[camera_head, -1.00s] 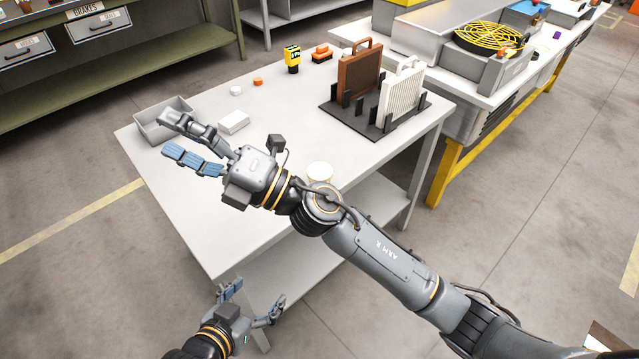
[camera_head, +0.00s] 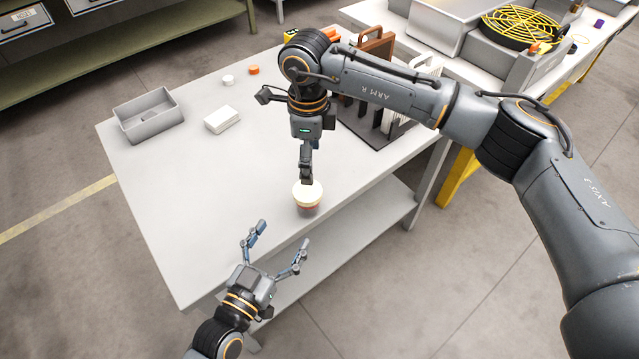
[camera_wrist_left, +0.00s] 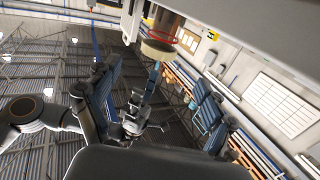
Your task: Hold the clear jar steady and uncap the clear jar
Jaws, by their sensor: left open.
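The clear jar (camera_head: 310,211) stands upright near the table's front edge, with a cream lid (camera_head: 308,193) on top and a reddish band on its body. The lid also shows in the left wrist view (camera_wrist_left: 157,49), beyond my spread fingers. My left gripper (camera_head: 283,235) is open and empty, below and left of the jar, its fingers pointing toward it and apart from it. My right gripper (camera_head: 306,178) points straight down at the lid. Its fingers are seen edge-on, so their spacing and any contact with the lid are unclear.
The white table (camera_head: 190,185) is clear left of the jar. A grey bin (camera_head: 150,125), a white block (camera_head: 222,118), a white cap (camera_head: 228,80) and an orange cap (camera_head: 254,70) lie further back. My right arm partly hides a black rack (camera_head: 365,128) with panels.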

